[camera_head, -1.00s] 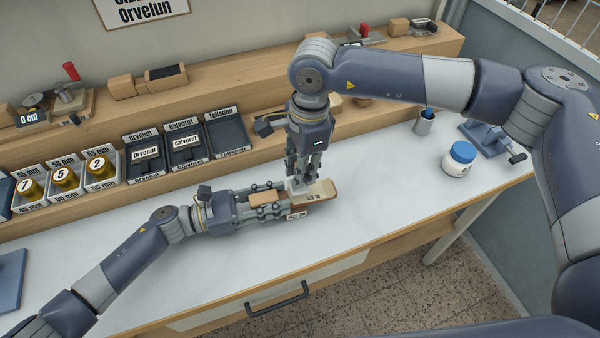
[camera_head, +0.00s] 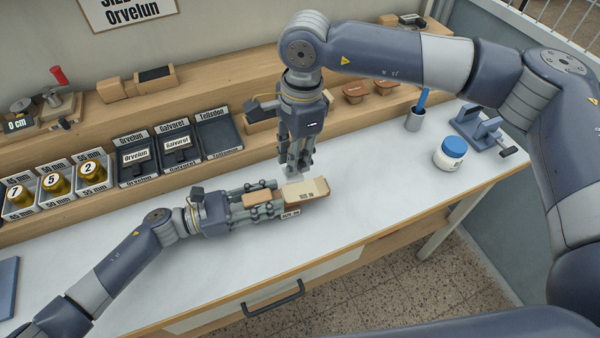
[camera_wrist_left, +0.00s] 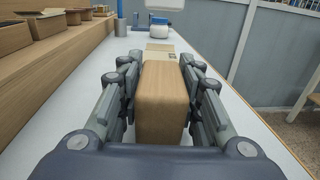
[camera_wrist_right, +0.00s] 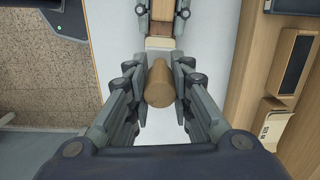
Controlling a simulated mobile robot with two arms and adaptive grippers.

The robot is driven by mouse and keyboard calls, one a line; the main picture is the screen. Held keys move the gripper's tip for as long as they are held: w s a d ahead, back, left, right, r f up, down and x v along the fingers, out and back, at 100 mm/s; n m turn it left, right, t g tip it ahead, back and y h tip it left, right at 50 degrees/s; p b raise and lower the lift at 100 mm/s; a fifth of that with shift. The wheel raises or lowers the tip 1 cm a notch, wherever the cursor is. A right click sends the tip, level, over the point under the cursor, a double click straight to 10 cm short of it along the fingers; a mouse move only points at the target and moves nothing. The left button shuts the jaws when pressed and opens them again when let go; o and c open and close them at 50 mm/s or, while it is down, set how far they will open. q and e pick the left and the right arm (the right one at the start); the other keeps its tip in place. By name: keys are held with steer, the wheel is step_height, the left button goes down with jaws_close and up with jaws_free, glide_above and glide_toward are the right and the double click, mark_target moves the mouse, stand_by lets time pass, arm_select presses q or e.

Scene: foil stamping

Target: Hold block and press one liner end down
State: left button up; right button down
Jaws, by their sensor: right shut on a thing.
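A wooden block (camera_head: 258,200) lies level between the fingers of my left gripper (camera_head: 277,200), low over the white bench. The block fills much of the left wrist view (camera_wrist_left: 162,100). Beyond the fingertips, a cream liner (camera_head: 308,188) lies over the reddish-brown front part. A small label shows at its near side. My right gripper (camera_head: 296,165) points down just behind the liner's left end. It is shut on a tool with a round wooden handle (camera_wrist_right: 160,82) and a pale tip (camera_head: 298,177). Whether the tip touches the liner is unclear.
A white jar with a blue lid (camera_head: 450,153), a grey cup (camera_head: 414,119) and a blue-grey stand (camera_head: 482,130) are at right. Labelled dark trays (camera_head: 178,150) and brass pieces (camera_head: 57,184) line the back left. The bench front is clear.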

arm_select(q)
steer(key=shift+o, duration=1.2)
steer(key=shift+a, duration=0.1)
steer(key=v, duration=1.1)
steer(key=shift+s+a, duration=0.1)
steer(key=shift+a, duration=0.25)
steer(key=shift+r, duration=0.1)
arm_select(e)
steer(key=shift+r, duration=0.1)
